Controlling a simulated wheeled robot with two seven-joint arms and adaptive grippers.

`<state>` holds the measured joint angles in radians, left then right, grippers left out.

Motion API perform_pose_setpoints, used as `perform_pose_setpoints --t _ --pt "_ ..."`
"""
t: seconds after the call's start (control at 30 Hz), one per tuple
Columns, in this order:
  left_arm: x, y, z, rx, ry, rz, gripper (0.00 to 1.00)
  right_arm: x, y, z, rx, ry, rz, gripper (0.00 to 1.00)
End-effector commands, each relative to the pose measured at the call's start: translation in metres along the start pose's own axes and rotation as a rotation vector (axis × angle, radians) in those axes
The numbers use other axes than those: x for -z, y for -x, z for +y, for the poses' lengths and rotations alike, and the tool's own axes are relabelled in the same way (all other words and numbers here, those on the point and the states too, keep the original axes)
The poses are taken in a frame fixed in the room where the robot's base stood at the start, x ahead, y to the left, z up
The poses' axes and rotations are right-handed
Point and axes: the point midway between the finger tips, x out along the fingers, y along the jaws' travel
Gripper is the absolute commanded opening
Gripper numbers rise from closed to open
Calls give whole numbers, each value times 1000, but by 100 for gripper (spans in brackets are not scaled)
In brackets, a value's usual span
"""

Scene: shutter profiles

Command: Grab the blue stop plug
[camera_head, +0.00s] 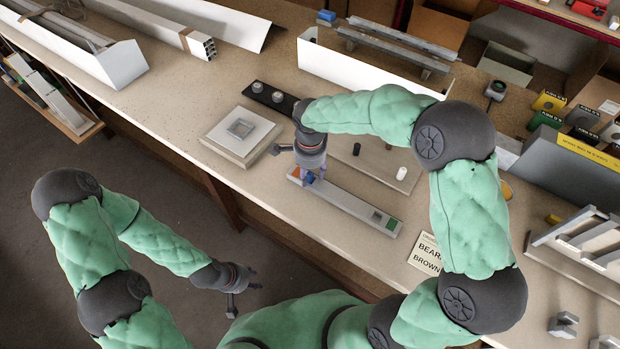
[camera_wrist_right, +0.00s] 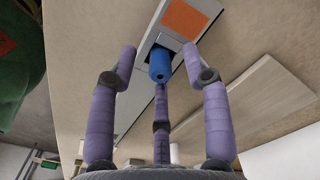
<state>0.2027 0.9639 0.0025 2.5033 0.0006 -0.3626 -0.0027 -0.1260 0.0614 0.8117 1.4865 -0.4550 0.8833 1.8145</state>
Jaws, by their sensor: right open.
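The blue stop plug (camera_wrist_right: 161,66) is a short blue cylinder in a dark slot of the grey profile (camera_wrist_right: 148,55), beside an orange patch. In the head view, the plug (camera_head: 308,179) shows small and partly hidden at the left end of the profile (camera_head: 345,204). My right gripper (camera_head: 298,165) is above that end, fingers spread. In the wrist view, the fingers of this gripper (camera_wrist_right: 163,75) surround the plug, with one fingertip close below it; contact cannot be told. My left gripper (camera_head: 243,298) hangs off the table's front, fingers apart and empty.
A white square block (camera_head: 232,150) lies left of my right gripper. A dark strip with round knobs (camera_head: 268,95) is behind it. A board with a black and a white peg (camera_head: 385,165) lies behind the profile. A card (camera_head: 427,253) is to the right.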

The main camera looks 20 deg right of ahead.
Motion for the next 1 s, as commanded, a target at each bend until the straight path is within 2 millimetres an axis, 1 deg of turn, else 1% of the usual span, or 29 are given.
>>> perform_pose_setpoints --t 0.17,0.2,0.27,0.3,0.33,0.77,0.87,1.0 --pt "0 1 0 0 0 0 40 0 1 -1 2 -1 0 49" --pt "0 1 0 0 0 0 40 0 1 -1 2 -1 0 37" --pt "0 1 0 0 0 0 40 0 1 -1 2 -1 0 20" --pt "0 1 0 0 0 0 40 0 1 -1 2 0 0 9" --pt "0 1 0 0 0 0 40 0 1 -1 2 0 0 3" --pt "0 1 0 0 0 0 40 0 4 -1 3 0 1 3" --pt "0 3 1 0 0 0 40 0 10 -1 4 0 1 3" --pt "0 6 2 0 0 0 40 0 26 -2 6 0 1 3"
